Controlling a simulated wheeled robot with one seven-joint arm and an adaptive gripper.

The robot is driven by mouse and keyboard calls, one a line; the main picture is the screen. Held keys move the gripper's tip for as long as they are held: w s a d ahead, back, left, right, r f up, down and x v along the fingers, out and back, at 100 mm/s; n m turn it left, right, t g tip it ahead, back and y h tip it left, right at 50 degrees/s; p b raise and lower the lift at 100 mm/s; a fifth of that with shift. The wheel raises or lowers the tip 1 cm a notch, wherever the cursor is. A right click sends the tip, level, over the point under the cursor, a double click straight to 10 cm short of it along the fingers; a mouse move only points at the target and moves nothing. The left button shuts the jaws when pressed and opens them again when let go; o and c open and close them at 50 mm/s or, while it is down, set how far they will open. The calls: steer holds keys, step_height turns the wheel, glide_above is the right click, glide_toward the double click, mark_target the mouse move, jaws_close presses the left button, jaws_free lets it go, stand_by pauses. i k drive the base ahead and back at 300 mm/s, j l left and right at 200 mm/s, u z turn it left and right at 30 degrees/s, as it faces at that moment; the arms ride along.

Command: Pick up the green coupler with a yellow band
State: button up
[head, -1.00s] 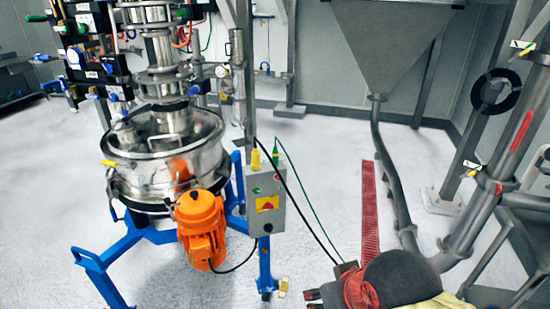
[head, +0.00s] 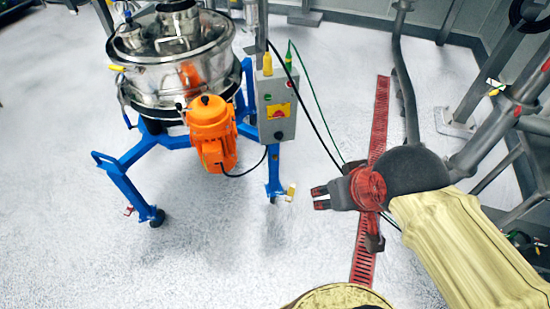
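My gripper (head: 319,197) is dark with red parts and points left, in the middle right of the head view. Its two fingertips look apart, with nothing visible between them. A green connector (head: 289,60) stands on top of the grey control box with a green cable, next to a yellow connector (head: 267,64). Small green and yellow parts (head: 520,240) also show at the right edge, too small to identify. My gripper is apart from all of these, below and right of the control box.
The steel sifter (head: 172,75) stands on a blue frame (head: 125,185) with an orange motor (head: 211,125). The grey control box (head: 277,105) is beside it. Grey pipes (head: 480,145) stand at right. A red floor grate (head: 379,120) runs behind my arm. The left floor is clear.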

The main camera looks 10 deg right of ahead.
mark_target(288, 57)
steer(key=i+j+z, duration=0.15)
steer(key=i+z, duration=0.15)
steer(key=i, duration=0.25)
steer(key=i+j+z, duration=0.3)
steer(key=i, duration=0.2)
steer(key=i+j+z, duration=0.35)
steer(key=i+j, duration=0.05)
steer(key=i, duration=0.1)
